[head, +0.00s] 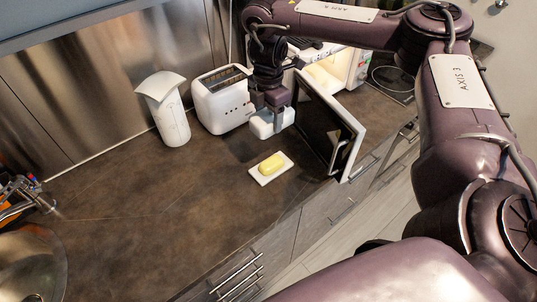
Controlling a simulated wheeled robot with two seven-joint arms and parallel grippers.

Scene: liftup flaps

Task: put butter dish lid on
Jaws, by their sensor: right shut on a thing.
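The butter dish base (284,173) is a small white plate on the brown counter, with a yellow block of butter (271,164) on it, uncovered. The white butter dish lid (264,126) is behind the dish, between the toaster and the open microwave door. My right gripper (270,106) points down at the lid from above and is shut on it. The fingertips are partly hidden against the lid. I cannot tell whether the lid touches the counter. My left gripper is not in view.
A white toaster (222,98) stands left of the lid, and a white pitcher-like container (166,112) further left. The open microwave door (325,125) is close on the right. A sink (30,262) is at far left. The counter (150,215) left of the dish is clear.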

